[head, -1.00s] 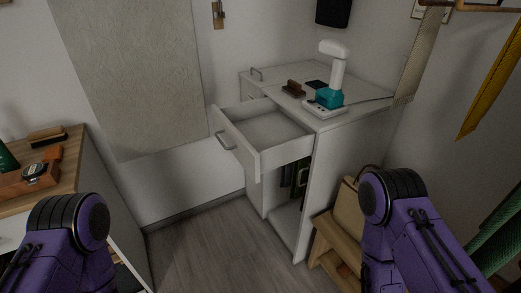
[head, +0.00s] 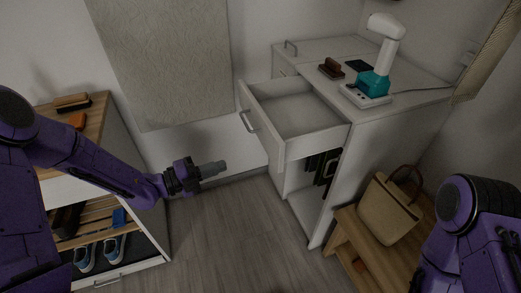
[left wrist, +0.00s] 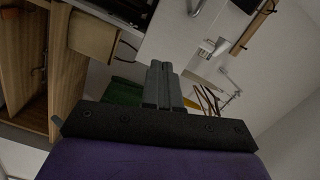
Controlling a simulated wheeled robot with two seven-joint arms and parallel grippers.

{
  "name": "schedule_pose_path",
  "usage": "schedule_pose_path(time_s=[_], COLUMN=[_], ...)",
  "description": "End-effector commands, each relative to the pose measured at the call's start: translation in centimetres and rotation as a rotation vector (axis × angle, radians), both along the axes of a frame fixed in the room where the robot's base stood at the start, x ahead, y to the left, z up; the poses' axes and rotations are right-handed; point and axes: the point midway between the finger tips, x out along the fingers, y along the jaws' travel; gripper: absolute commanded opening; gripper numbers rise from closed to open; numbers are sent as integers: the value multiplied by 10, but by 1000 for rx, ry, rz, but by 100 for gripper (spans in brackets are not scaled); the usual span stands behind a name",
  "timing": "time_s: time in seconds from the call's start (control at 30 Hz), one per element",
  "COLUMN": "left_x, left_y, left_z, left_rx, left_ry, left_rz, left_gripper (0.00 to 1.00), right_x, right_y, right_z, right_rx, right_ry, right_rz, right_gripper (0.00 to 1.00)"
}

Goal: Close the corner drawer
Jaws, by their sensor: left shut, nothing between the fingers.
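The white corner drawer (head: 284,151) is pulled well out of the white corner cabinet (head: 378,150) in the head view. Its inside looks empty, and a grey bar handle (head: 248,121) is on its front. My left gripper (head: 222,167) is shut and empty, left of the drawer front and a little lower, apart from it. The shut fingers also show in the left wrist view (left wrist: 159,85). My right arm is at the lower right of the head view, but its gripper is out of the picture.
On the cabinet top are a teal and white device (head: 374,80) and a brown brush (head: 332,68). A wooden bench (head: 345,240) with a tan bag (head: 387,209) stands at right. A shoe cabinet (head: 122,150) stands at left. Floor between is clear.

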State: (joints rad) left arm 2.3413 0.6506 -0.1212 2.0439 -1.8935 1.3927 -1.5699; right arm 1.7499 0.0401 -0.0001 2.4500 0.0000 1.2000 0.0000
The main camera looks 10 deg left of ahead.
Motion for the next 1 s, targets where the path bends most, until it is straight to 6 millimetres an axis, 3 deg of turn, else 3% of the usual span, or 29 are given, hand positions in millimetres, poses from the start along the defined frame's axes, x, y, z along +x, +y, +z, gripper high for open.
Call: schedule_pose_path(time_s=[0.1, 0.27, 0.7, 1.0], left_x=[-4, -1, 49, 71], left_y=[5, -3, -80, -109], left_z=[19, 22, 22, 22], left_rx=[103, 138, 135, 134], left_ry=[-195, -251, -244, -245], left_rz=[-88, -119, -120, -115], left_gripper=[0, 0, 0, 0], right_x=[0, 0, 0, 0], right_y=[0, 0, 0, 0], right_z=[0, 2, 16, 24], right_rx=[0, 0, 0, 0], right_ry=[0, 0, 0, 0], right_rz=[0, 0, 0, 0], right_gripper=[43, 43, 43, 43])
